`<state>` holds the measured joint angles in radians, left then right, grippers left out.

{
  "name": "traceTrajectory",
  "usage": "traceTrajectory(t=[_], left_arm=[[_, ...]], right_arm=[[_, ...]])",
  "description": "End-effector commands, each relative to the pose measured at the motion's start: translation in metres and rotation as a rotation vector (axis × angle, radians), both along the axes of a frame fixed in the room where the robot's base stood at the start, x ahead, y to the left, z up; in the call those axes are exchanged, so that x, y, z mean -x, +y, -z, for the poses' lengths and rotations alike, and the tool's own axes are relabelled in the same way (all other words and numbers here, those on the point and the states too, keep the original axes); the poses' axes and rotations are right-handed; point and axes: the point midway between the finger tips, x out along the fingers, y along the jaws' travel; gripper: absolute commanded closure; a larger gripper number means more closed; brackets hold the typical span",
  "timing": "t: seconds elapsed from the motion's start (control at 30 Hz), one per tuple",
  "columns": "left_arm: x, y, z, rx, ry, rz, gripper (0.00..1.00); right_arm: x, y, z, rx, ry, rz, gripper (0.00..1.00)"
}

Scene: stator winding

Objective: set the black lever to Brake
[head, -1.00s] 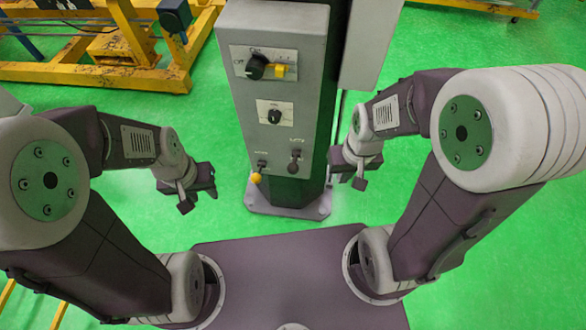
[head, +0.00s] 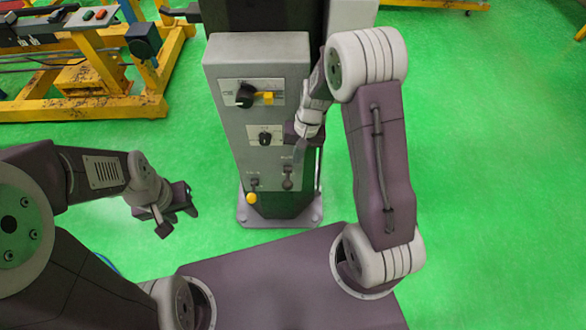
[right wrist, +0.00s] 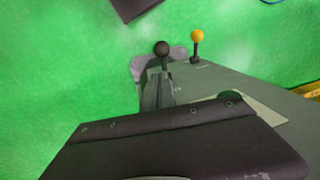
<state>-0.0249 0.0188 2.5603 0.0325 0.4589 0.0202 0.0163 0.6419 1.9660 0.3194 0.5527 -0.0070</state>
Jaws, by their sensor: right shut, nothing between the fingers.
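The black lever (head: 287,182) is low on the right of the grey cabinet's front, its ball knob hanging below its label. In the right wrist view its black ball (right wrist: 162,48) stands just past my fingertips. My right gripper (head: 298,155) is in front of the cabinet, above the black lever, pointing down. In the right wrist view its grey fingers (right wrist: 155,88) are together and empty, close to the lever; contact cannot be told. My left gripper (head: 178,220) is open and empty, left of the cabinet. The lever labels are too small to read.
A yellow-knobbed lever (head: 252,197) is left of the black one, and shows in the right wrist view (right wrist: 197,36). Above are a black rotary knob (head: 265,138) and a larger switch (head: 245,96) with a yellow part. A yellow frame (head: 90,105) stands back left. The green floor is clear at right.

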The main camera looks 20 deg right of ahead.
Motion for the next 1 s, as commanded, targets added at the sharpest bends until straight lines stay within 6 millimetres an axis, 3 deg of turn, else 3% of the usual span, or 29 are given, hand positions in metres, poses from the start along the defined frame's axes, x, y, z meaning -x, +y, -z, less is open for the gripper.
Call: traceTrajectory(t=[0.5, 0.7, 1.0], left_arm=[[0.0, 0.0, -0.005, 0.0, 0.0, 0.0, 0.64], [0.0, 0.0, -0.005, 0.0, 0.0, 0.0, 0.64], [0.0, 0.0, -0.005, 0.0, 0.0, 0.0, 0.64]], right_arm=[[0.0, 0.014, 0.085, 0.0, 0.002, 0.0, 1.0], [0.0, 0.016, 0.096, 0.001, 0.001, 0.001, 1.0], [0.0, 0.016, 0.097, 0.001, -0.001, 0.0, 1.0]])
